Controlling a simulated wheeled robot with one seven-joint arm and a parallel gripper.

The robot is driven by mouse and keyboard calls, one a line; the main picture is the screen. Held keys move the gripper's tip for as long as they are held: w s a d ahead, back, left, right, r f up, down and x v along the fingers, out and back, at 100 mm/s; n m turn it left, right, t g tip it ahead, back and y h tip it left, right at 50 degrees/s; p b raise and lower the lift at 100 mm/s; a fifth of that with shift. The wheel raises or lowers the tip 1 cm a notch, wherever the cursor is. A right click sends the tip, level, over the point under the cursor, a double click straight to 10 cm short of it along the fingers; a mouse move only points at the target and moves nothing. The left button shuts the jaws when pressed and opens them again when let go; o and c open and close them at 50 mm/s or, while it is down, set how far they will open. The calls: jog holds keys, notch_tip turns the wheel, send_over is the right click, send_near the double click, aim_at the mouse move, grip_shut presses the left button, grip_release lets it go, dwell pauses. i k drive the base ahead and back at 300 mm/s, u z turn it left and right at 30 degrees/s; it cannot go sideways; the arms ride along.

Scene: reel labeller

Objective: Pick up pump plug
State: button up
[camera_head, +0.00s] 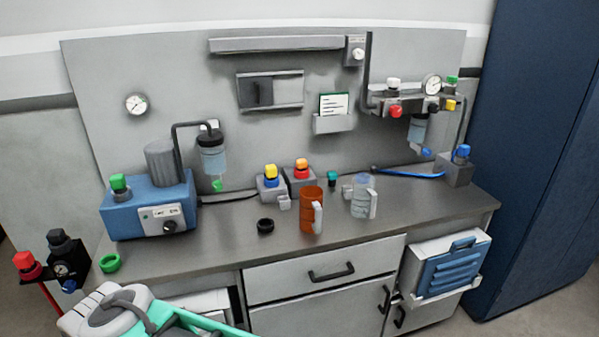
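The blue pump unit (125,222) with a grey cylinder and a green knob stands at the left of the bench. A black cable (232,199) runs from its right side toward two small grey boxes (268,194) with yellow and red-orange knobs. A small pale block (285,202) sits at the front of these boxes; it may be the pump plug, but I cannot tell for sure. A small teal piece (332,177) stands to their right. My gripper cannot be made out in this view.
An orange jug (311,210), a clear jug (360,196) and a black ring (265,226) stand on the grey bench (215,250). A green ring (110,262) lies near the left front edge. A blue-tubed grey box (455,171) stands right. The front middle is clear.

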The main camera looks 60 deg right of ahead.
aim_at(271, 170)
jog(key=z, duration=1.9)
jog(key=k, duration=0.3)
jog(key=z, duration=0.6)
jog(key=i, duration=1)
jog(key=u, duration=0.45)
